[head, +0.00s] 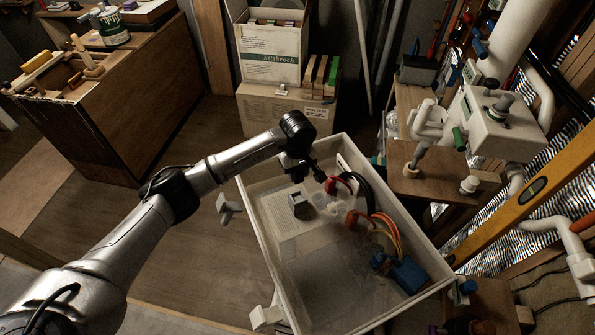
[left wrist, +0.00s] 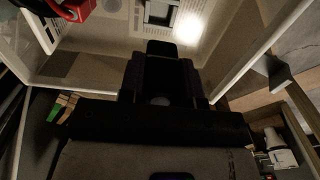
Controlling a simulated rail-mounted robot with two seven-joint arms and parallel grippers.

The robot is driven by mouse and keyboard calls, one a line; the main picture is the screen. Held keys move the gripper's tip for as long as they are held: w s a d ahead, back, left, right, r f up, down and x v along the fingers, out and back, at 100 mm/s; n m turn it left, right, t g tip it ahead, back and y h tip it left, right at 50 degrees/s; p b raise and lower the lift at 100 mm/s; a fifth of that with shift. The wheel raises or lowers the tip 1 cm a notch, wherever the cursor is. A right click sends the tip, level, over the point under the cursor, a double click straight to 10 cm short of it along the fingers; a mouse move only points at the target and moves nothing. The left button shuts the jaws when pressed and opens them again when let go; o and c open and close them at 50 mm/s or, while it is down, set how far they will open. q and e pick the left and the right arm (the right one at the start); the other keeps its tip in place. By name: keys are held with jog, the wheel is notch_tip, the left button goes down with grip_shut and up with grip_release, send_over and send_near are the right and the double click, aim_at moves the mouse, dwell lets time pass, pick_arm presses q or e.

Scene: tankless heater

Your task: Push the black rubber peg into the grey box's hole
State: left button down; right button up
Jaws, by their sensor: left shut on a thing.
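The small grey box (head: 299,205) with a dark square opening on top sits inside the large white open-topped housing (head: 385,200). In the left wrist view the grey box (left wrist: 160,12) is at the top, just past my fingertips. My left gripper (head: 302,176) points down over the housing, above and near the grey box. It is shut on a small dark piece (left wrist: 160,48), which looks like the black rubber peg; black against black, its outline is hard to make out. I cannot tell whether it touches the box. My right gripper is not in view.
Red connectors (head: 338,186) with black and orange cables lie beside the grey box, and a blue part (head: 408,275) is at the near right. The housing's raised walls surround the work area. A yellow level (head: 525,200) leans at right.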

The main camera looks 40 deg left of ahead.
pick_arm(q)
jog(key=shift+f+b, duration=1.45)
jog(key=shift+f, duration=0.45)
jog(key=shift+f+b, duration=0.45)
jog(key=shift+f, duration=0.2)
jog(key=shift+f, duration=0.25)
jog(key=shift+f+b, duration=1.3)
jog(key=shift+f, duration=0.05)
jog(key=shift+f, duration=0.15)
